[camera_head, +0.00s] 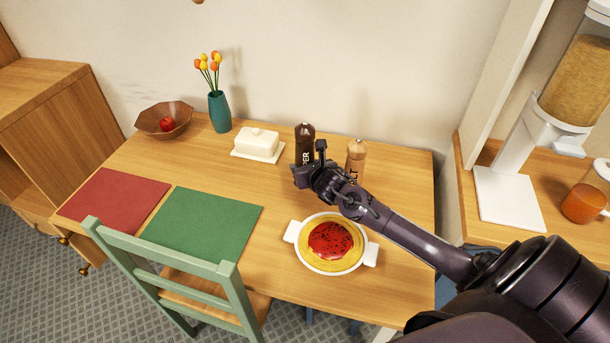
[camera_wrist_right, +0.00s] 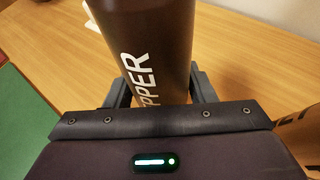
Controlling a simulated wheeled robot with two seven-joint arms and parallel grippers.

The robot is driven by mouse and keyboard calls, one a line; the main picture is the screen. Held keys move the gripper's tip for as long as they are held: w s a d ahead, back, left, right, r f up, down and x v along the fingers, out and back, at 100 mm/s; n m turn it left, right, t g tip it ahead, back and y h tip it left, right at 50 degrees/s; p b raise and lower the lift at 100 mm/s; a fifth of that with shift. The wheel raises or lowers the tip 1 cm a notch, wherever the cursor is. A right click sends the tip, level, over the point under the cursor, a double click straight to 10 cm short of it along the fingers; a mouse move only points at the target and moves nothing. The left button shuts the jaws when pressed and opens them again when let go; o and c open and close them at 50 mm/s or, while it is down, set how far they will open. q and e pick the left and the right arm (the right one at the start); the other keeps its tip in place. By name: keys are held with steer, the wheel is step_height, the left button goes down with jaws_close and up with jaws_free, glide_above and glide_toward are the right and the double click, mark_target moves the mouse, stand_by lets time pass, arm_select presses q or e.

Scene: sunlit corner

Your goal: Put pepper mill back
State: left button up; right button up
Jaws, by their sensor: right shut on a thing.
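The dark brown pepper mill (camera_head: 305,136), with white lettering, stands upright at the back of the wooden table. My right gripper (camera_head: 307,175) is shut on its lower part. In the right wrist view the pepper mill (camera_wrist_right: 155,45) sits between the two fingers of the right gripper (camera_wrist_right: 162,85). Its base is hidden behind the gripper, so I cannot tell whether it touches the table. The light wooden salt mill (camera_head: 356,155) stands just to the right, partly behind my right arm. My left gripper is not in view.
A white butter dish (camera_head: 262,142) stands left of the pepper mill. A teal vase (camera_head: 219,112) with flowers and a wooden bowl (camera_head: 182,125) are farther left. A white dish (camera_head: 304,262) of food sits in front, below my right arm. Green (camera_head: 205,222) and red (camera_head: 113,200) placemats lie left.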

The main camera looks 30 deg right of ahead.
steer(key=shift+f, duration=1.9)
steer(key=o, duration=0.7)
steer(key=shift+f, duration=0.15)
steer(key=o, duration=0.5)
steer(key=shift+c, duration=0.2)
steer(key=shift+s+r, duration=0.1)
steer(key=shift+r, duration=0.1)
steer(key=v, duration=1.2)
